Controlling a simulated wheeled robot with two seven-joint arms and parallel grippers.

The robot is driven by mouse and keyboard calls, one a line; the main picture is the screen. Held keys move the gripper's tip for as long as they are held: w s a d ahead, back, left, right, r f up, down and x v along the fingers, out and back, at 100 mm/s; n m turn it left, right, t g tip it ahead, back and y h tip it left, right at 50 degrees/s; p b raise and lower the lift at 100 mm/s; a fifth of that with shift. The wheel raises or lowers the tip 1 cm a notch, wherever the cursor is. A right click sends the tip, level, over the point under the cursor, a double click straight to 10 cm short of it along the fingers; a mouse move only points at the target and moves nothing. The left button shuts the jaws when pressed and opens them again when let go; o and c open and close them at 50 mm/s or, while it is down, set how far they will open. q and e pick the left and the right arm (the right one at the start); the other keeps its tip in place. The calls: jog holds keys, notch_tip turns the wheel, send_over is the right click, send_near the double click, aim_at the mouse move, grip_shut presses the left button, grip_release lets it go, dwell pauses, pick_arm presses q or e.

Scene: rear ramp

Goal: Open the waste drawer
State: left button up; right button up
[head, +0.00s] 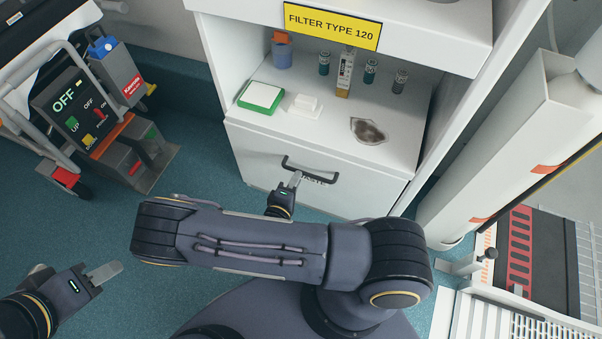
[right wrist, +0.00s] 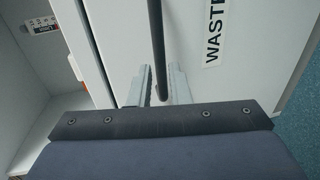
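The waste drawer (head: 255,150) is the white front below the cabinet's counter and looks closed. Its dark bar handle (head: 322,173) lies across the front, with the drawer's label partly hidden behind it. In the right wrist view the handle (right wrist: 157,40) runs between my fingers, beside the WASTE label (right wrist: 215,38). My right gripper (head: 296,179) is at the handle; in the wrist view its fingers (right wrist: 159,72) stand apart on either side of the bar, with gaps visible. My left gripper (head: 105,272) is away at the lower left; its finger opening cannot be made out.
The counter above holds a green-and-white box (head: 261,97), several small bottles and a grey-brown patch (head: 368,130). A cart with an OFF panel (head: 75,108) stands at left. A white post (head: 500,150) rises at right. Floor in front of the drawer is partly covered by my arm.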

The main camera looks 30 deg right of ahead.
jog(key=shift+b+x, duration=0.4)
jog(key=shift+x, duration=1.8)
grip_shut()
